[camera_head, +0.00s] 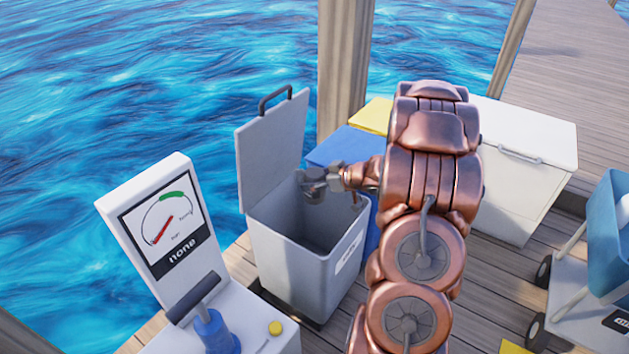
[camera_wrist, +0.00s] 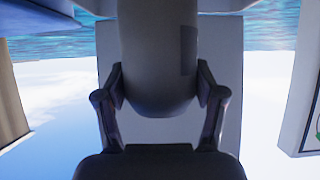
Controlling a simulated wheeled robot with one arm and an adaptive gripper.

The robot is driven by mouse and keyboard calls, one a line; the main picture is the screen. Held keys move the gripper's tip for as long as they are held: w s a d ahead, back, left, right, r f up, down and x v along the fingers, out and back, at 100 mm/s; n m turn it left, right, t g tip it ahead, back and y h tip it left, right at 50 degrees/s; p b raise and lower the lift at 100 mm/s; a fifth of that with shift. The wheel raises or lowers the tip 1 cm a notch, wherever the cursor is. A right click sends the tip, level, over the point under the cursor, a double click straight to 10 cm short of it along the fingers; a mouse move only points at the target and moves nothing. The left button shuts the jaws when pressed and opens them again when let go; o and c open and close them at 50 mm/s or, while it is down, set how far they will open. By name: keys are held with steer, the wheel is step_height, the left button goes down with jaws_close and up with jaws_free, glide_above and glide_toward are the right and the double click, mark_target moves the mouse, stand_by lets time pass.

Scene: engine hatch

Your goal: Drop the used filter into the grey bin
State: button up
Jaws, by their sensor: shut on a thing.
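The grey bin (camera_head: 300,275) stands on the dock with its lid (camera_head: 270,150) raised at the back left. Its mouth is open and the visible part inside looks empty. My gripper (camera_head: 324,180) is above the bin's mouth, below the lid's top edge. In the wrist view my gripper (camera_wrist: 160,92) is shut on the used filter (camera_wrist: 158,55), a grey rounded cylinder held between both fingers. A pale panel behind the filter, probably the lid, fills the middle of that view. In the head view the filter is small and hard to tell from the fingers.
A white gauge stand (camera_head: 150,225) with a blue-based lever (camera_head: 215,330) is at the front left. A blue bin (camera_head: 345,147), a yellow one (camera_head: 374,115) and a white chest (camera_head: 520,150) stand behind my arm. A blue cart (camera_head: 605,230) is at right. Water lies beyond the dock.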

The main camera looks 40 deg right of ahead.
steer(key=shift+f+b, duration=0.7)
steer(key=shift+f, duration=0.2)
steer(key=o, duration=1.5)
steer(key=shift+c, duration=0.2)
steer(key=v, duration=1.2)
